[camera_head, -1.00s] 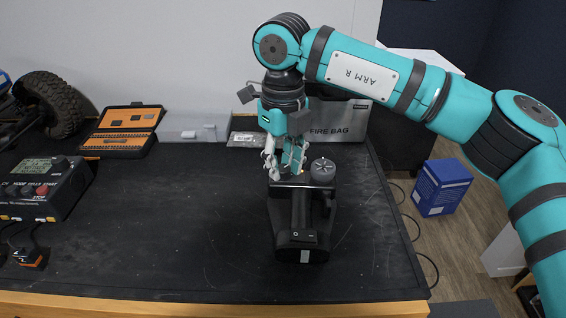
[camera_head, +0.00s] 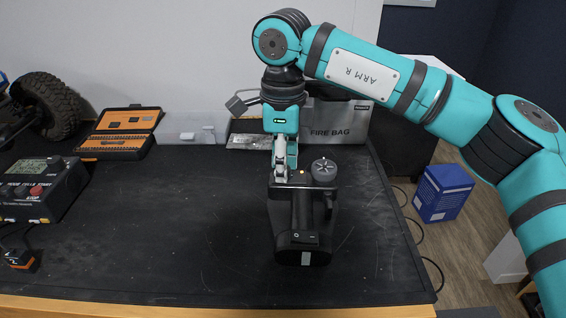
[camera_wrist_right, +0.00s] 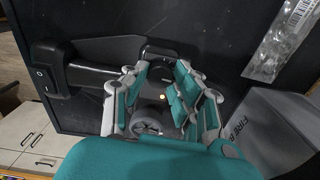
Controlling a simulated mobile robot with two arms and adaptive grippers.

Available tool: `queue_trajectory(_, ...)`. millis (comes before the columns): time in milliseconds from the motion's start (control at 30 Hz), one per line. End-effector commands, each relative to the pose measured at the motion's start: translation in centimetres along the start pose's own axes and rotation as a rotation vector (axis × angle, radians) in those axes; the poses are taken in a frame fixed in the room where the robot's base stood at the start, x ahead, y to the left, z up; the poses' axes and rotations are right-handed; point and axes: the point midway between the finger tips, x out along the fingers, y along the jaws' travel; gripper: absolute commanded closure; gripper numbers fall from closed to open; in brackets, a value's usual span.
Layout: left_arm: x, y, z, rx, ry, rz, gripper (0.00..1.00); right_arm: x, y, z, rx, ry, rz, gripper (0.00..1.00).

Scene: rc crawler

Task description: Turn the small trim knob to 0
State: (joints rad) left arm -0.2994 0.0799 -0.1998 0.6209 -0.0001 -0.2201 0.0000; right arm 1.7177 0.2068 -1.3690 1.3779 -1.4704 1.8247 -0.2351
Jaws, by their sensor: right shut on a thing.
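The black radio transmitter (camera_head: 303,225) lies on the dark bench mat, its handle toward me and its grey wheel (camera_head: 323,170) at the far right end. In the head view my right gripper (camera_head: 281,178) points down at the far left part of the transmitter, beside the wheel, and its fingers hide the trim knob. In the right wrist view the gripper (camera_wrist_right: 162,73) has its fingertips on either side of a small dark round knob (camera_wrist_right: 156,76), shut on it. The knob's setting cannot be read. My left gripper is not in view.
A silver fire bag (camera_head: 340,120) stands behind the transmitter, with a clear plastic packet (camera_head: 248,141) beside it. An orange tool case (camera_head: 120,132), a charger (camera_head: 42,188) and a wheeled vehicle (camera_head: 48,105) are at the left. The mat's middle (camera_head: 180,220) is clear.

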Motion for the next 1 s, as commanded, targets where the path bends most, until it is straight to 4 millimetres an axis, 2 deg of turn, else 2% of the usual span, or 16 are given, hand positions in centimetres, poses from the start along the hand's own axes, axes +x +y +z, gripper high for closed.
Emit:
queue_trajectory(633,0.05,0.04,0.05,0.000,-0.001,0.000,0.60,-0.06,-0.01,0.01,-0.053,-0.001,-0.001,1.00)
queue_trajectory(667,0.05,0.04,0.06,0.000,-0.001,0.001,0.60,-0.06,-0.01,0.01,-0.052,-0.001,-0.001,0.72)
queue_trajectory(700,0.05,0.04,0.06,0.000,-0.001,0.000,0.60,-0.06,-0.01,0.01,-0.052,-0.001,-0.001,0.66)
queue_trajectory(833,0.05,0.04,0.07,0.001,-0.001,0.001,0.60,-0.05,-0.01,0.00,-0.052,-0.001,0.000,0.51)
queue_trajectory(1000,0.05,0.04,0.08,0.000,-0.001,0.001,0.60,-0.03,-0.01,0.00,-0.052,0.000,0.000,0.51)
